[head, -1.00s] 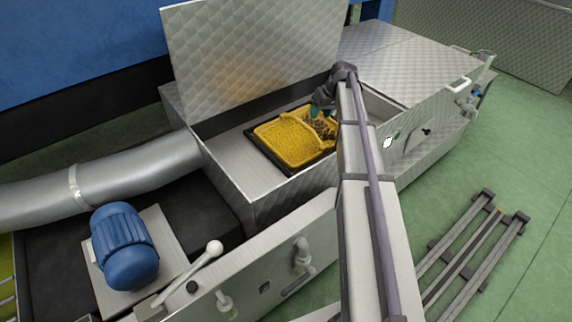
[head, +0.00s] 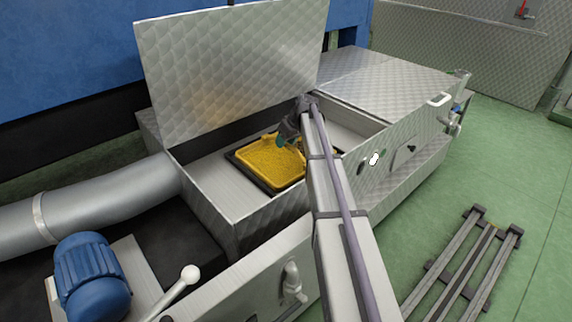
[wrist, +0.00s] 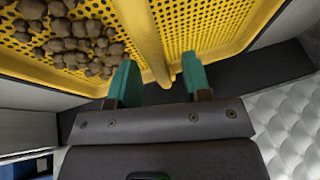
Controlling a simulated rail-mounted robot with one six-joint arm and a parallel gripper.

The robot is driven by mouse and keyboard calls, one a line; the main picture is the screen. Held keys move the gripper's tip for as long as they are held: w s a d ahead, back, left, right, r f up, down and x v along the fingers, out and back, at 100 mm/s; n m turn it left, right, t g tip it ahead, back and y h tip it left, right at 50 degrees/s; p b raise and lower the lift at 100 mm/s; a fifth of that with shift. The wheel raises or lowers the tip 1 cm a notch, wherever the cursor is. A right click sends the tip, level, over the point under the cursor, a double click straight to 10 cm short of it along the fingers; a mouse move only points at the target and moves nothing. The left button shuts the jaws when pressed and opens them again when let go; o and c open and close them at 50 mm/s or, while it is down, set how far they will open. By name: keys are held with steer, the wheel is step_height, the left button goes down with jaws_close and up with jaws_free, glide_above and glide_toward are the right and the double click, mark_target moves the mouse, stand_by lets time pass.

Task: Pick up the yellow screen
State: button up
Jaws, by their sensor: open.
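The yellow screen (head: 268,165) is a perforated tray with a raised rim, seated in a dark frame inside the open metal housing. In the wrist view the screen (wrist: 215,28) fills the top, with a yellow bar running toward me between my fingertips. Several brown lumps (wrist: 75,42) lie on its left part. My gripper (wrist: 157,75) has two green fingers, apart, one on each side of the bar's near end; I cannot tell whether they touch it. In the head view my gripper (head: 284,140) is at the screen's far edge, and my arm hides its right part.
The quilted metal lid (head: 235,65) stands open behind the screen. Housing walls (head: 270,205) surround the opening. A blue motor (head: 92,278) and a lever with a white knob (head: 188,274) are at the front left. A metal rack (head: 465,258) lies on the green floor at right.

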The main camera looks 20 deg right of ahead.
steer(key=shift+x, duration=0.8)
steer(key=shift+r, duration=0.25)
jaws_close()
stand_by(0.5)
